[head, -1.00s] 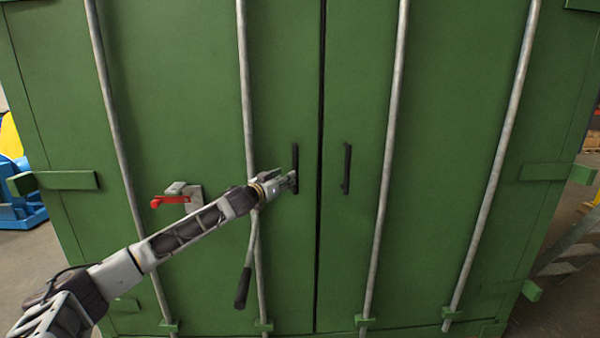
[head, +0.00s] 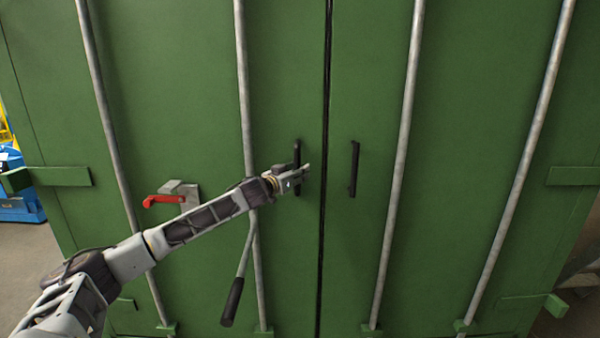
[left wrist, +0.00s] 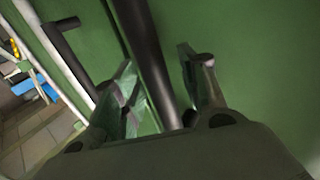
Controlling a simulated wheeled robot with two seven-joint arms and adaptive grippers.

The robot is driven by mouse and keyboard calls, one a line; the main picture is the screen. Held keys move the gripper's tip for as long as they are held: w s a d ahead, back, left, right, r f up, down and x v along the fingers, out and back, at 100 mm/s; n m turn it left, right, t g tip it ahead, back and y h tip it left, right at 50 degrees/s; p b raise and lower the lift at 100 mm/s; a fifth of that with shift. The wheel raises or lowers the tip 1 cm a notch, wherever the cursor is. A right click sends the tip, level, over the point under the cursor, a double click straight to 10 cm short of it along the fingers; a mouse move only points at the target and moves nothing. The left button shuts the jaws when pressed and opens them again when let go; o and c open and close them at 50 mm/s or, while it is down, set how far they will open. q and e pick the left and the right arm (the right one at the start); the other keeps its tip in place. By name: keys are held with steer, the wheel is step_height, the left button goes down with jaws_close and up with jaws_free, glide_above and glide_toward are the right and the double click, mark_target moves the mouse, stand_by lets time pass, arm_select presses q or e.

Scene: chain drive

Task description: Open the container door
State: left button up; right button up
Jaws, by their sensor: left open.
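The green container's left door (head: 180,110) and right door (head: 370,250) stand closed, with a dark seam between them. The left door has a black vertical handle (head: 297,152) beside the seam. My left gripper (head: 303,178) is open at this handle and covers part of it. In the left wrist view a dark bar (left wrist: 150,60) runs between the two open fingers (left wrist: 165,90); contact cannot be told. The right door has its own black handle (head: 354,169). My right gripper is not in view.
A red-handled latch (head: 163,199) sits on the left door, close to my left arm. A lever with a black grip (head: 232,302) hangs from a grey vertical rod (head: 244,90). Blue equipment (head: 18,190) stands at the far left.

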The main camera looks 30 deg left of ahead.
arm_select(q)
steer(key=shift+s+r, duration=0.1)
steer(key=shift+s, duration=0.05)
jaws_close()
steer(key=shift+d, duration=0.1)
stand_by(0.4)
